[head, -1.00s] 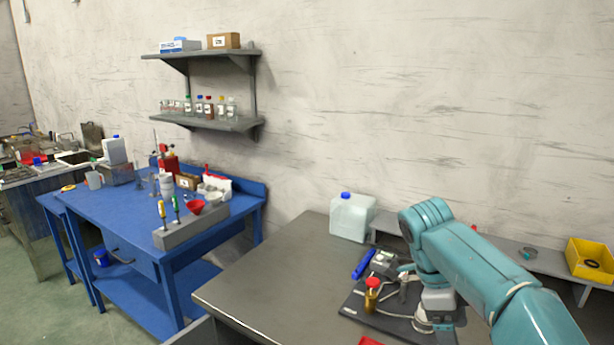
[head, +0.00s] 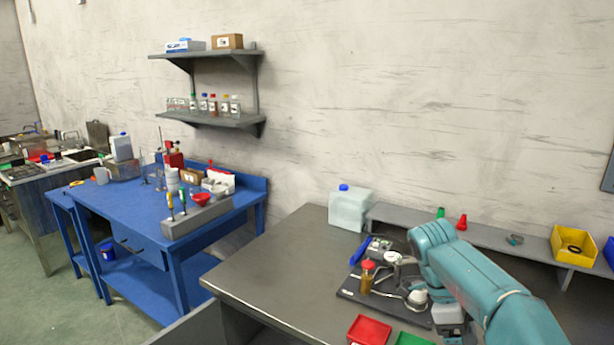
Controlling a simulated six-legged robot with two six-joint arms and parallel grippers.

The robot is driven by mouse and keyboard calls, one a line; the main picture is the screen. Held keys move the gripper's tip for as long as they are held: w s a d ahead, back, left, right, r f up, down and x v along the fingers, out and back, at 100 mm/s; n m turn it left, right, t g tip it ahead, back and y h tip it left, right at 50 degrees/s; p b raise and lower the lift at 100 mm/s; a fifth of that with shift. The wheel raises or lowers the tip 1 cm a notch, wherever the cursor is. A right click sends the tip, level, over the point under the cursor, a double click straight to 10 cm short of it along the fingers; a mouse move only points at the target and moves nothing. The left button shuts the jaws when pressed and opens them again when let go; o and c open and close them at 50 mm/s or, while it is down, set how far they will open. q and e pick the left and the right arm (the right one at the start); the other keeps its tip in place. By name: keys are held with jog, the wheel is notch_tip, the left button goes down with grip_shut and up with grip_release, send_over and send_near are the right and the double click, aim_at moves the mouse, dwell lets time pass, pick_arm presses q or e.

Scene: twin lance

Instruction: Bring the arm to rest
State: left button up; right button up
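My teal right arm (head: 478,278) comes in from the lower right and reaches over the grey workbench (head: 270,278). Its wrist bends down at the right of a dark mat (head: 352,296). My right gripper (head: 451,326) hangs below the wrist near the bench, small and partly hidden; its fingers cannot be made out. I see nothing clearly held in it. My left arm and gripper are not in view.
A red-capped brown bottle (head: 366,280) and metal parts occupy the mat. Red (head: 369,331) and green (head: 414,339) trays lie in front. A white jug (head: 349,208) stands behind. A raised shelf (head: 487,235) holds small cones and a yellow bin (head: 571,246). The bench's left part is clear.

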jog(key=s+a+f+n+g+y, duration=0.1)
jog(key=s+a+f+n, duration=0.3)
jog(key=f, duration=0.7)
jog(key=s+d+f+n+g+y, duration=0.15)
jog(key=s+f, duration=0.35)
jog(key=f, duration=0.6)
jog(key=s+a+f+n+t+y, duration=0.2)
jog(key=s+a+f+n+y, duration=0.1)
jog(key=s+a+f+n, duration=0.5)
jog(key=s+a+f+n+t+y, duration=0.25)
jog(key=s+a+f+n, duration=0.35)
jog(key=s, duration=0.4)
jog(key=w+n+t, duration=0.1)
jog(key=w, duration=0.1)
jog(key=w+r+n+t, duration=0.1)
jog(key=w+n, duration=0.1)
jog(key=shift+w, duration=0.2)
jog(key=c, duration=0.7)
jog(key=shift+a, duration=0.1)
